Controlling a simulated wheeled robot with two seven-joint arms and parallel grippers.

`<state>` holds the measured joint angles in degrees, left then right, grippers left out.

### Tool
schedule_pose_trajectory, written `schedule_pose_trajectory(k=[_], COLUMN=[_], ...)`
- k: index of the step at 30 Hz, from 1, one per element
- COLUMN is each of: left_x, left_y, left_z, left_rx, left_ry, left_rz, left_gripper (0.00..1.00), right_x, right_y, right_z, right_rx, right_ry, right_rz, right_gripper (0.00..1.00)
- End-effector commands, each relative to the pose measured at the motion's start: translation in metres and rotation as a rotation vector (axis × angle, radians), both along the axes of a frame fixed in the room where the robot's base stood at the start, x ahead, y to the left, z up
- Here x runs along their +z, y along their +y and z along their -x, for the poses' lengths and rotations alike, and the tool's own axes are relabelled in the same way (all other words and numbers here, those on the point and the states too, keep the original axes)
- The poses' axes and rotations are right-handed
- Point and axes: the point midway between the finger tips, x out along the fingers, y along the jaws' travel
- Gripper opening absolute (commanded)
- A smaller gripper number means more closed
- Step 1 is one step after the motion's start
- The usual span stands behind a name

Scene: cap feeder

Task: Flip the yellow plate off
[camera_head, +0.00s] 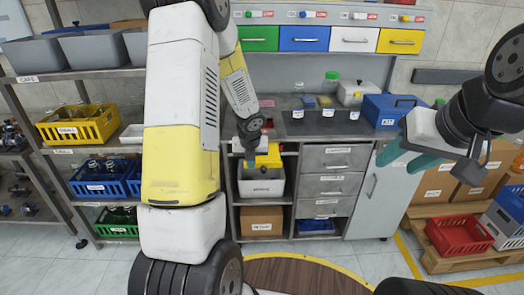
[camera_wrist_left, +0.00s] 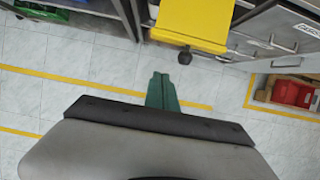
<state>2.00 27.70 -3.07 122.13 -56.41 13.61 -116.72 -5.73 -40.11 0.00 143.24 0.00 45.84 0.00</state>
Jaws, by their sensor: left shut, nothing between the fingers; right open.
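The yellow plate (camera_wrist_left: 192,22) is at the top of the left wrist view, with a round black knob (camera_wrist_left: 185,57) at its lower edge. In the head view the yellow plate (camera_head: 268,157) shows above a white bin on the cabinet front, partly behind my left wrist. My left gripper (camera_wrist_left: 162,82) has its green fingers together and empty, just below and left of the knob, apart from it in the picture. My right gripper (camera_head: 405,160) is open and empty at the right, in front of the white cabinet door.
A white bin (camera_head: 262,188) sits under the plate. Grey drawers (camera_head: 333,185) are to its right and a blue box (camera_head: 392,110) is on the counter. A shelf with a yellow crate (camera_head: 78,124) stands at the left. A red crate (camera_head: 458,235) lies on a pallet at the right.

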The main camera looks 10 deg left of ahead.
Motion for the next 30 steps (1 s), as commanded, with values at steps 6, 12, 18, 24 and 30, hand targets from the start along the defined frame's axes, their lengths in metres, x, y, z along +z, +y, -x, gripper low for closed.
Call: schedule_pose_trajectory(k=[6,12,18,24,30], left_x=[-0.04,-0.057,-0.057,-0.057,-0.057], left_y=[0.004,0.01,0.015,0.017,0.017], left_z=[-0.014,-0.03,-0.049,-0.059,-0.06], left_rx=[-0.003,0.002,0.004,0.002,0.001], left_ry=[0.004,-0.002,-0.001,0.0,0.0], left_rz=[-0.003,0.0,0.001,0.001,0.0], left_gripper=[0.0,0.0,0.0,0.0,0.0], right_x=[0.0,0.0,0.0,0.0,0.0], right_y=[0.0,0.0,0.0,0.0,0.0], right_z=[0.0,0.0,0.0,0.0,0.0], right_rx=[0.0,0.0,0.0,0.0,0.0], right_ry=[0.0,0.0,0.0,0.0,0.0], right_rz=[0.0,0.0,0.0,0.0,0.0], right_gripper=[0.47,0.47,0.47,0.47,0.47])
